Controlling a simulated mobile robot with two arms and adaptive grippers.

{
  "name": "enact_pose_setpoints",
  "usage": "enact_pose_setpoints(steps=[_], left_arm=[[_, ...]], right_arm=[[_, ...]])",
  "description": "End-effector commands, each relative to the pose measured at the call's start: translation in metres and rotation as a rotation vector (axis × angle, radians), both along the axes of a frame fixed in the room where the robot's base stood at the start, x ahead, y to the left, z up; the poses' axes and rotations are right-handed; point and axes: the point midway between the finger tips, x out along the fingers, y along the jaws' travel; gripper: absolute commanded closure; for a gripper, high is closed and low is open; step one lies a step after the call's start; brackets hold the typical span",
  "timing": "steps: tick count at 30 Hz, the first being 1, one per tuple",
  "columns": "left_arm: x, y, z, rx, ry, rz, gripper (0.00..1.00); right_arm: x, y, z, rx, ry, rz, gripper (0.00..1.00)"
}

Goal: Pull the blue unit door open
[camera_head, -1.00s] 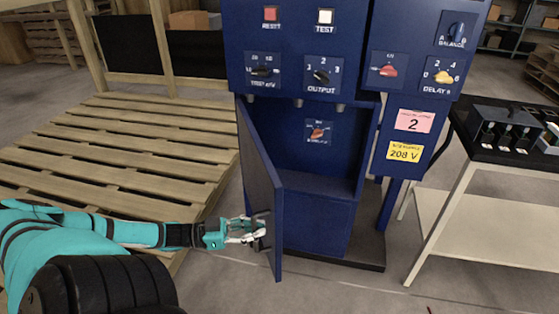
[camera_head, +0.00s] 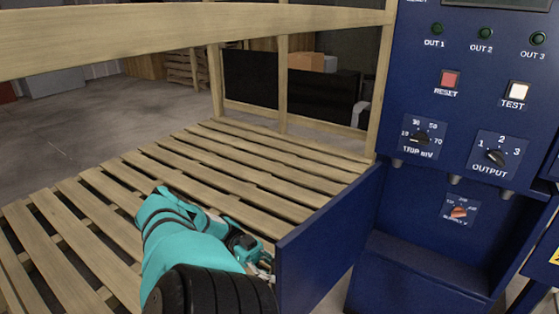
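The blue unit (camera_head: 410,168) stands at the right, with its lower compartment open to view. Its blue door (camera_head: 332,240) is swung wide out to the left, its panel standing edge-on to the unit's front. My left arm reaches in from the bottom middle. My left gripper (camera_head: 264,262) is at the door's outer left edge, on its far side. Its fingers are small and partly hidden by the door, so I cannot tell whether they hold the handle, which is out of sight. My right gripper is not in view.
A slatted wooden pallet (camera_head: 262,171) lies left of the unit, behind the door and my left arm. A wooden rail (camera_head: 200,38) crosses the top left. Inside the open compartment is an orange supply knob (camera_head: 459,212). Trip and output knobs sit above it.

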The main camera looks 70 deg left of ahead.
Motion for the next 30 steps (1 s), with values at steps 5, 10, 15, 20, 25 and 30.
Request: enact_pose_setpoints(steps=[5,10,15,20,25,30], left_arm=[[-0.0011,0.0002,-0.0017,0.002,0.004,0.002,1.0],[-0.001,0.0003,-0.0017,0.002,0.004,0.002,1.0],[-0.0009,0.0003,-0.0016,0.002,0.003,0.002,1.0],[-0.0008,0.0003,-0.0013,0.001,0.003,0.003,0.85],[-0.0004,0.0004,-0.0009,0.001,0.001,0.003,0.64],[-0.0002,0.0005,-0.0006,0.001,0.0,0.003,0.64]], right_arm=[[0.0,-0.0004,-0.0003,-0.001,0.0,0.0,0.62],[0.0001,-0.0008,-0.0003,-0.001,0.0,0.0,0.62],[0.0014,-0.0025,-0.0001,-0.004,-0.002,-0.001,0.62],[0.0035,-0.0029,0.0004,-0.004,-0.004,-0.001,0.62],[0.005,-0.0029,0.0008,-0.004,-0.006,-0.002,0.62],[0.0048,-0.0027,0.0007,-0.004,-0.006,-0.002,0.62]])
